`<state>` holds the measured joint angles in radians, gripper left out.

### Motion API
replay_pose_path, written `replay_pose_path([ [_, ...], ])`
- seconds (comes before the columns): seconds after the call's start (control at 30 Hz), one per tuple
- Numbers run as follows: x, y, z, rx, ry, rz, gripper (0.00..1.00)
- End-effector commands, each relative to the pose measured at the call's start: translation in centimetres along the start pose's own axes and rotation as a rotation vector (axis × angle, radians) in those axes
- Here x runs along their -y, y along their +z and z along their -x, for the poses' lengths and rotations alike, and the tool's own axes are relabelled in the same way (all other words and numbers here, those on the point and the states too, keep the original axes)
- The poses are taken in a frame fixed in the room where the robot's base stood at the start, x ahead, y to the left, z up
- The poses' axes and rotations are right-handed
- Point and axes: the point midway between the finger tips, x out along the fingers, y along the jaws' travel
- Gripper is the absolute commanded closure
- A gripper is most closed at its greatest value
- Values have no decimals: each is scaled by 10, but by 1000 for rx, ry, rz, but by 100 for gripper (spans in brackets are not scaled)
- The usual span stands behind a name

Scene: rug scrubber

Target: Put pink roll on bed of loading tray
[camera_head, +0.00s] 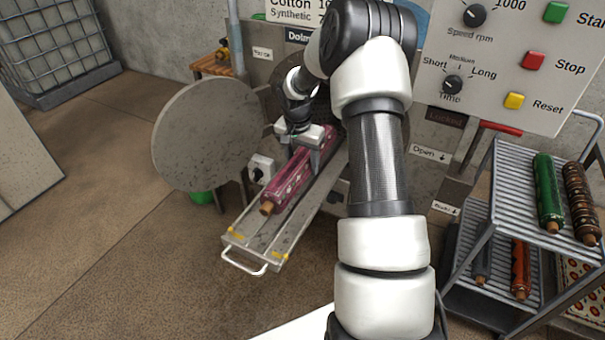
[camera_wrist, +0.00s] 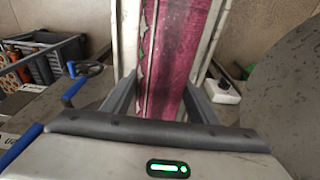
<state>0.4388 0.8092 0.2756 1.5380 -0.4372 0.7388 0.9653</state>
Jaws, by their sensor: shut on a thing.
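The pink roll (camera_head: 290,182) is a long patterned rug roll with a brown core end. In the head view it lies lengthwise along the loading tray (camera_head: 262,240), low over or on its bed; I cannot tell whether it touches. My gripper (camera_head: 308,140) is shut on the roll near its upper end. In the wrist view the pink roll (camera_wrist: 180,60) runs between my two fingers (camera_wrist: 165,105). The tray's pale edges show on both sides of it. My arm hides part of the machine behind.
A round grey door (camera_head: 205,135) stands open left of the tray. A control panel (camera_head: 500,60) is at upper right. A rack (camera_head: 500,190) holding green, brown and orange rolls stands at right. The floor (camera_head: 110,200) at left is clear.

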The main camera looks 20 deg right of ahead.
Motion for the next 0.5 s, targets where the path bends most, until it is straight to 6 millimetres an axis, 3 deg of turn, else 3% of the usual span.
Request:
replay_pose_path([
  [0.5,1,5,-38,-4,-3,0,100],
])
